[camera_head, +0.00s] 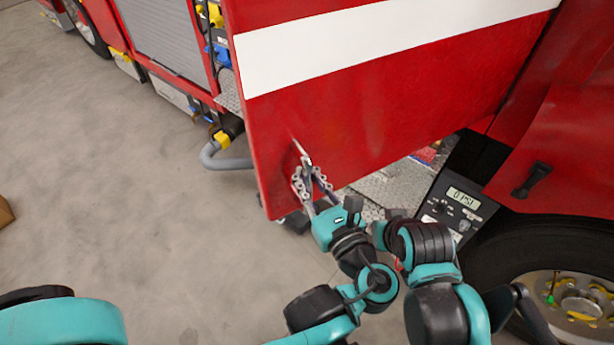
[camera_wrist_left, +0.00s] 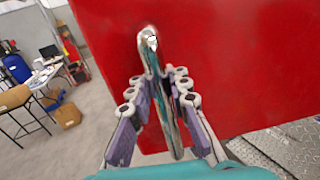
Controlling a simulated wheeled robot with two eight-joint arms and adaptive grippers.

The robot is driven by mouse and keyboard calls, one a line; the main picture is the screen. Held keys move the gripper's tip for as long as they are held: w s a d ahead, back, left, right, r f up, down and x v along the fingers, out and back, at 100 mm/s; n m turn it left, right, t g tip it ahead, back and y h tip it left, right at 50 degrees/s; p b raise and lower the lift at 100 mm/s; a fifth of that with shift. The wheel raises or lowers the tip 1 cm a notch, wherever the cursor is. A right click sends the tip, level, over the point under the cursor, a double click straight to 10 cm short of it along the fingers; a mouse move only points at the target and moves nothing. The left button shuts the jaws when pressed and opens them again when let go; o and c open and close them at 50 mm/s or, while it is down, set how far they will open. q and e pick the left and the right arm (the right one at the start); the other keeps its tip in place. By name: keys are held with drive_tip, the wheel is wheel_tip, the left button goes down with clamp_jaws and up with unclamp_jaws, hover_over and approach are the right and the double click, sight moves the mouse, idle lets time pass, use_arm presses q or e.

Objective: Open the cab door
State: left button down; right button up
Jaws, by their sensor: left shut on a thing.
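The cab door (camera_head: 380,95) is a red panel with a white stripe. It stands swung out from the truck, with step plating visible below and behind it. My left gripper (camera_head: 309,172) is at the lower left part of the door, by its free edge. Its fingers are closed around the slim metal door handle (camera_wrist_left: 150,42), which also shows in the head view (camera_head: 301,150). In the left wrist view, the handle lies between the two linked fingers (camera_wrist_left: 158,92), against the red door. My right gripper's fingers are not visible.
The truck's front wheel (camera_head: 577,300) and red fender (camera_head: 570,150) are at the right. A panel with a digital display (camera_head: 463,197) is beside the wheel. Grey floor (camera_head: 130,220) is open at the left. A table (camera_wrist_left: 25,95) and cardboard box (camera_wrist_left: 68,115) stand farther off.

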use_arm(q)
drive_tip(key=c, duration=1.4)
unclamp_jaws()
drive_tip(key=v, duration=0.7)
drive_tip(key=shift+s+d, duration=0.15)
drive_tip(key=shift+s, duration=0.1)
